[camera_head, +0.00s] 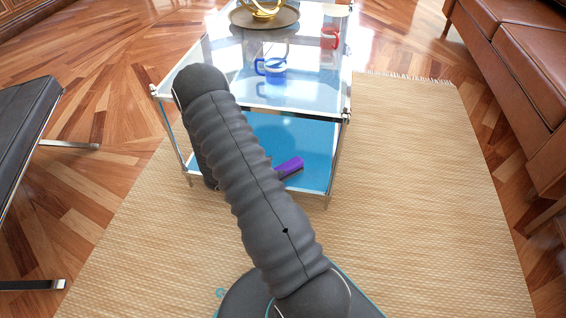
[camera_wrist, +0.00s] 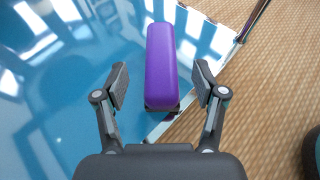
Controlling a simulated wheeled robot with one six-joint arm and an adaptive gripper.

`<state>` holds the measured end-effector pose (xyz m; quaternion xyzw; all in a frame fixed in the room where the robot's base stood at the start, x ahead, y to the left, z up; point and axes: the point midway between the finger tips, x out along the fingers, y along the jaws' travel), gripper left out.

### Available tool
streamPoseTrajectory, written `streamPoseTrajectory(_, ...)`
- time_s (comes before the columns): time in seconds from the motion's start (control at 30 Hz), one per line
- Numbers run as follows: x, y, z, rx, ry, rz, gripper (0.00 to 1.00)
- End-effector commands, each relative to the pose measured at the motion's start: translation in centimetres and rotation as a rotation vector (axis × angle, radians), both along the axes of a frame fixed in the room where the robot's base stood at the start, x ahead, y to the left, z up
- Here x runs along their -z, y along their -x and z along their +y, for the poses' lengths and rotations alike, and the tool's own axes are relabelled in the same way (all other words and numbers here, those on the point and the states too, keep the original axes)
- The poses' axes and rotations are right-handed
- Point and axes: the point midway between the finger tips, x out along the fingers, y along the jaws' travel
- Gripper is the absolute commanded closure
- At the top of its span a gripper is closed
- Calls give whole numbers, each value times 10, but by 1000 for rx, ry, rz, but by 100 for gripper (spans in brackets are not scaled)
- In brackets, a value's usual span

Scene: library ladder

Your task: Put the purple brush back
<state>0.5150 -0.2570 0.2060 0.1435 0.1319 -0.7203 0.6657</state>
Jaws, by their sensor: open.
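The purple brush (camera_head: 288,168) lies on the blue lower shelf (camera_head: 310,146) of a glass table, near the shelf's front edge; my arm hides part of it in the head view. In the wrist view the purple brush (camera_wrist: 162,68) points away from me, with a dark underside at its near end. My gripper (camera_wrist: 161,84) is open, one finger on each side of the brush's near end, with gaps between fingers and brush. In the head view my gripper is hidden behind my arm.
The glass tabletop (camera_head: 225,62) above the shelf carries a blue mug (camera_head: 271,66), a red mug (camera_head: 330,37) and a round tray (camera_head: 264,17) with a gold object. Metal legs (camera_head: 336,160) stand at the corners. A woven rug (camera_head: 430,200) lies clear to the right; brown seating (camera_head: 520,60) stands beyond.

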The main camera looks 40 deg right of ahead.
Motion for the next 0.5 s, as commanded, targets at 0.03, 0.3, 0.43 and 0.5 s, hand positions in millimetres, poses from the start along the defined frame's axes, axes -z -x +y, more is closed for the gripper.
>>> streamPoseTrajectory(0.03,-6,-2,10,-4,0,-2,30)
streamPoseTrajectory(0.3,-12,-5,40,-2,-11,6,30)
streamPoseTrajectory(0.43,-13,-7,43,7,-23,3,30)
streamPoseTrajectory(0.5,-23,-7,44,26,-35,-19,30)
